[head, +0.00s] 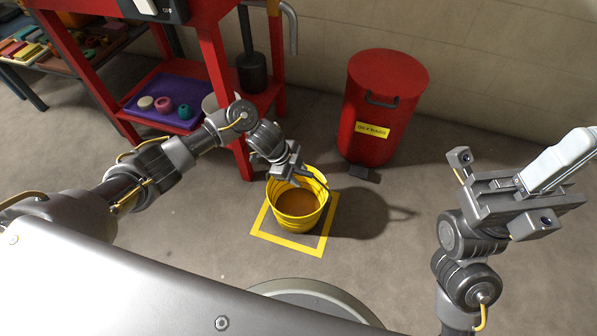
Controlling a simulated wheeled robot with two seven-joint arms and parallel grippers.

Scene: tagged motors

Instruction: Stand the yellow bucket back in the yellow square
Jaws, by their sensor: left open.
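The yellow bucket (297,207) stands upright on the floor, with brown contents showing inside. It is within the yellow square (290,245), whose front and side lines show around it; the bucket hides part of the back. My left gripper (308,181) is open at the bucket's back rim, with its fingers over the mouth. I cannot tell whether they touch the rim. My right gripper (502,196) is raised at the right, well away from the bucket. A pale part shows at it, and its jaws are not clear.
A red lidded bin (376,110) with a foot pedal stands behind, near the wall. A red bench frame (222,75) is at the back left, with a purple tray (163,103) of small parts on its lower shelf. The floor right of the bucket is clear.

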